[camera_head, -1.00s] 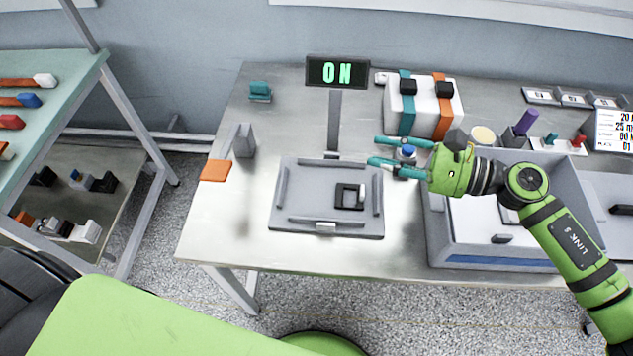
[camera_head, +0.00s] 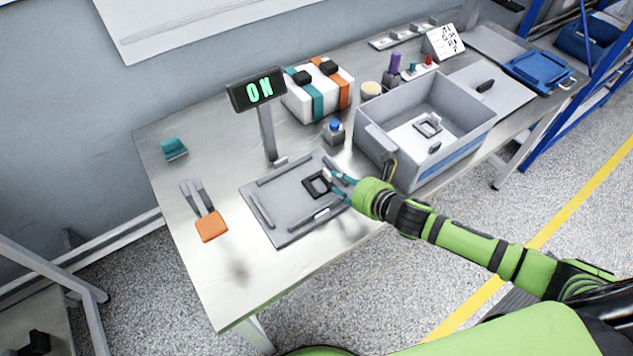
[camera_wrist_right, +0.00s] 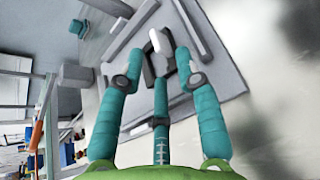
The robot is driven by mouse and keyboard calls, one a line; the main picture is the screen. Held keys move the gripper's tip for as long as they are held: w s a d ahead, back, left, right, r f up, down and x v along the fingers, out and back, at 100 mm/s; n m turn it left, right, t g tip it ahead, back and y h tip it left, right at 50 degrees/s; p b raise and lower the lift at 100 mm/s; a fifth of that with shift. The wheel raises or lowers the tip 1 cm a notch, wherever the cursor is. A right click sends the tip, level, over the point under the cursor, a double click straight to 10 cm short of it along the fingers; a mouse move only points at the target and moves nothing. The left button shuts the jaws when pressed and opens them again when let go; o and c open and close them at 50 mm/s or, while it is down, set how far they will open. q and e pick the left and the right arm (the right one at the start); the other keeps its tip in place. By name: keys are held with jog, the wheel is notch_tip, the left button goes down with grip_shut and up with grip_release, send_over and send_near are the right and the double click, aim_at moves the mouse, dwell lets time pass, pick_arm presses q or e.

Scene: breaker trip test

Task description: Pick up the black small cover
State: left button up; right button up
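A small black square frame (camera_head: 316,184) with a white piece beside it lies on the grey fixture plate (camera_head: 262,228). It looks like the black small cover. My right gripper (camera_head: 340,181) is at the right side of this frame, low over the plate. In the right wrist view, its teal fingers (camera_wrist_right: 160,54) are spread on either side of the black frame (camera_wrist_right: 149,70) and the white piece (camera_wrist_right: 159,44). I see no firm grip, and contact is unclear. My left gripper is out of view.
A grey bin (camera_head: 447,98) holding another black-rimmed piece (camera_head: 427,125) stands right of the plate. A blue button (camera_head: 335,126), an ON display (camera_head: 257,90) and a strapped white box (camera_head: 300,100) stand behind. An orange-ended part (camera_head: 211,226) lies to the left.

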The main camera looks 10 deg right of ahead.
aim_at(330, 178)
jog(key=shift+p+x, duration=0.3)
jog(key=shift+x, duration=0.55)
jog(key=x, duration=0.3)
jog(key=shift+a+r, duration=0.1)
jog(key=shift+a, duration=0.05)
jog(key=shift+w+a+f, duration=0.1)
jog(key=shift+w+f, duration=0.15)
jog(key=shift+w, duration=0.1)
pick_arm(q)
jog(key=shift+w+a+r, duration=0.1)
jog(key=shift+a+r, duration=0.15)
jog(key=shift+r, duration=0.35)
pick_arm(e)
jog(key=shift+s, duration=0.1)
grip_shut()
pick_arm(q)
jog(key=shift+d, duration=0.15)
